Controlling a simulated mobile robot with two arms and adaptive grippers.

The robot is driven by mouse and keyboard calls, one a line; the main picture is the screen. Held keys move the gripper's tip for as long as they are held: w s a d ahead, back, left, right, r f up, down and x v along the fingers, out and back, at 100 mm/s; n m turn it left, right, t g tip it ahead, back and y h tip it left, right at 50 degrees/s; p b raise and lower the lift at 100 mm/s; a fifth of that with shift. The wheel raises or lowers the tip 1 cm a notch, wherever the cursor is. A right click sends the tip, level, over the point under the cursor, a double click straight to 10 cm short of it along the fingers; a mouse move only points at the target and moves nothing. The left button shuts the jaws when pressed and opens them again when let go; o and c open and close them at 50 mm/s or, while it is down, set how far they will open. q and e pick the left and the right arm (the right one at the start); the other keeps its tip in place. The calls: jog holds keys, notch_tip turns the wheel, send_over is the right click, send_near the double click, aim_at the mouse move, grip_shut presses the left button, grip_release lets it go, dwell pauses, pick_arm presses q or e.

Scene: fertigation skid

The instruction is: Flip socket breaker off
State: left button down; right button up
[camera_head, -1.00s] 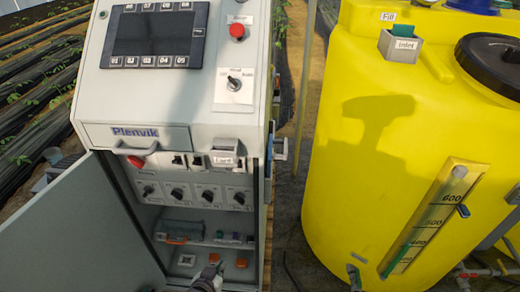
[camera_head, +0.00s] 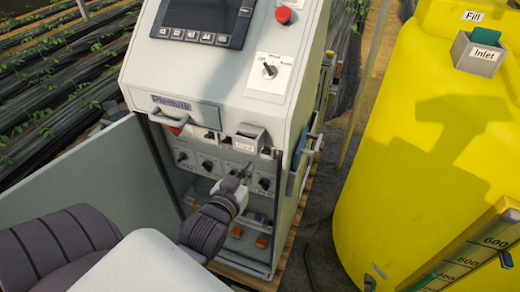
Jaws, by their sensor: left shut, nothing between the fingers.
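The grey control cabinet (camera_head: 222,92) stands with its door open to the left. Inside, under the top housing, is a row of small dark breakers (camera_head: 210,140); I cannot read which is the socket breaker, and a label holder covers part of the row. Below it is a row of black rotary knobs (camera_head: 207,166). My left gripper (camera_head: 245,173) is shut and empty, its fingertips in front of the knob panel, below the breaker row at the right. It hides part of that panel; I cannot tell whether it touches. My right gripper is not in view.
The open cabinet door (camera_head: 95,205) stands at the left. A grey label holder (camera_head: 250,139) juts out above the gripper. Orange-topped sockets (camera_head: 262,241) sit low in the cabinet.

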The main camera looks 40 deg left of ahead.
aim_at(262, 151)
pick_arm(q)
jog(key=p+x, duration=0.2)
jog(key=x, duration=0.7)
jog(key=shift+w, duration=0.4)
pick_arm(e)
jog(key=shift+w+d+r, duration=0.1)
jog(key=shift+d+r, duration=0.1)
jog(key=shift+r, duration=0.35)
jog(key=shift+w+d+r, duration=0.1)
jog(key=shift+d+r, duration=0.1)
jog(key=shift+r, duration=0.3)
pick_arm(q)
jog(key=shift+f, duration=0.15)
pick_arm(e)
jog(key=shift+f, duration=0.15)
